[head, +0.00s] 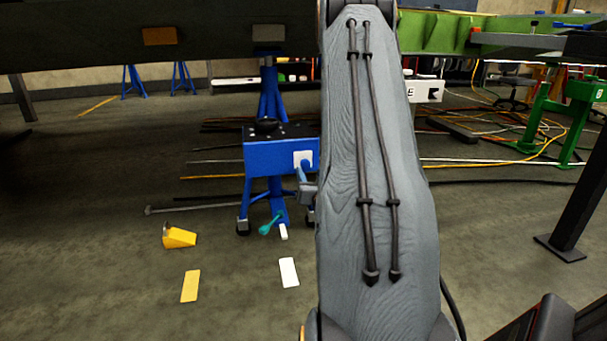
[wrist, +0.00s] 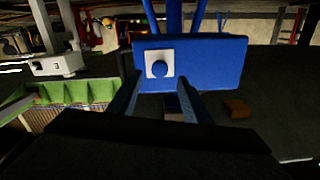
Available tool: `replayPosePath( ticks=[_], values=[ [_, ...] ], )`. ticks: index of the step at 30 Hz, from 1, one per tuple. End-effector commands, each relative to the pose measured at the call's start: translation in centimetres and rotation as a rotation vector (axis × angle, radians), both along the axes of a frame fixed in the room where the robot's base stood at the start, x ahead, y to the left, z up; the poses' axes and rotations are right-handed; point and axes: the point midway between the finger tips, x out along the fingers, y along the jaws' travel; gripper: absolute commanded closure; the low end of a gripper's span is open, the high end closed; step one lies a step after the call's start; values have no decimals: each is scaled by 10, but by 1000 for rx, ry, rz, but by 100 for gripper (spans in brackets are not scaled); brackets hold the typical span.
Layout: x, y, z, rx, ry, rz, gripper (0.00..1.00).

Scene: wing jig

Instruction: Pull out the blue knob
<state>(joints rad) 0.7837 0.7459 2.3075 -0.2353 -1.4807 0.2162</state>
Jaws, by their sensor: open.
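The blue knob (wrist: 159,69) is a small round knob on a white square plate (wrist: 152,63) on the face of a blue box (wrist: 215,62). In the wrist view my gripper (wrist: 160,80) is open. Its two fingers reach toward the plate, one on each side of the knob and slightly below it in the picture. I cannot tell whether they touch anything. In the head view the blue box (head: 262,158) stands on a blue stand, with the white plate (head: 303,158) on its right part. There the knob is hard to tell apart from my gripper (head: 304,171).
A yellow wedge-shaped object (head: 179,237), a yellow plate (head: 190,286) and a white plate (head: 289,272) lie on the floor. A long dark beam (head: 100,40) runs overhead. Cables (head: 540,135) and a green stand (head: 560,120) are at the right.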

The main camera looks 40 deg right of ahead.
Motion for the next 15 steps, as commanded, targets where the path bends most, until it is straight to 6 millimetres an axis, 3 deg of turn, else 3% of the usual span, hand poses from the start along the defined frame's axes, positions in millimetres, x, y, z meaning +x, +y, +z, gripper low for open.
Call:
replayPosePath(
  ticks=[15],
  values=[
    [56,-35,-1,-4,-6,0,55]
  ],
)
